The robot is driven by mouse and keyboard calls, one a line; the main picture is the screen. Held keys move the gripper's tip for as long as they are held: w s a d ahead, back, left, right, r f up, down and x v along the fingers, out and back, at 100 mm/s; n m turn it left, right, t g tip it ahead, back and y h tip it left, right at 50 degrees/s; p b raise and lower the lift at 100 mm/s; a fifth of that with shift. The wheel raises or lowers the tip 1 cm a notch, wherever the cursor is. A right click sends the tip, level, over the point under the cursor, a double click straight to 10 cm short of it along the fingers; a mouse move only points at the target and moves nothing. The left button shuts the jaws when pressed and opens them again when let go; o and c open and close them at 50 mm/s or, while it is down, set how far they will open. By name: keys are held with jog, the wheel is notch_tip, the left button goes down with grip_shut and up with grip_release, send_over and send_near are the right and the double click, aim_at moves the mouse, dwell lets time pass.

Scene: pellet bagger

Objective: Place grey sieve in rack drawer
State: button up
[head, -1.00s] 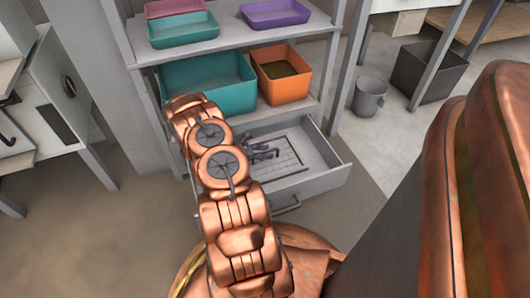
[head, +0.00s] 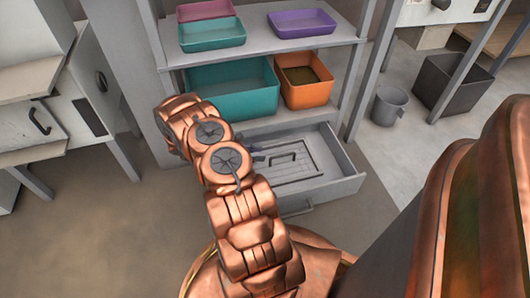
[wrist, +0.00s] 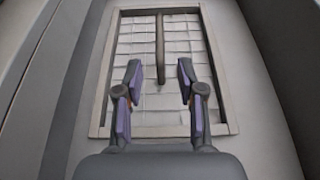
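The grey sieve (head: 311,172), a flat rectangular frame with pale mesh and a dark bar handle, lies in the open rack drawer (head: 345,187). In the wrist view the sieve (wrist: 103,75) lies flat, with its handle (wrist: 160,45) running lengthwise from the far side. My gripper (wrist: 160,82) is open and empty above the near half of the sieve. Its fingers are spread to either side of the handle's line, with nothing between them. In the head view the gripper (head: 258,157) is mostly hidden behind my arm, at the sieve's left side.
The rack shelf above the drawer holds a large teal bin (head: 235,90) and an orange bin (head: 305,84). Smaller teal (head: 211,35) and purple (head: 302,24) trays sit higher. A grey bucket (head: 389,106) and a dark box (head: 445,88) stand on the floor to the right.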

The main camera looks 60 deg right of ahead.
jog(key=shift+w+a+r, duration=0.1)
jog(key=shift+w+a, duration=0.05)
jog(key=shift+w, duration=0.05)
jog(key=shift+w+r, duration=0.1)
jog(key=shift+r, duration=0.2)
jog(key=w+a+r+m+t+y, duration=0.1)
jog(key=a+r+m+y, duration=0.15)
jog(key=a+r, duration=0.8)
jog(key=a+r+m+t+y, duration=0.1)
jog(key=a+r+m, duration=0.3)
jog(key=a+r, duration=0.7)
jog(key=s+a+r+t+y, duration=0.1)
jog(key=s+a+r, duration=0.3)
jog(key=a, duration=0.4)
jog(key=s+a+r+m+t+y, duration=0.1)
jog(key=s+a+r, duration=0.3)
jog(key=a, duration=0.4)
jog(key=s+a+r+m+t+y, duration=0.1)
jog(key=s+a+r+t+y, duration=0.2)
jog(key=a, duration=0.6)
notch_tip(320, 180, up, 2)
jog(key=shift+s, duration=0.7)
jog(key=shift+r+y, duration=0.1)
jog(key=shift+y, duration=0.15)
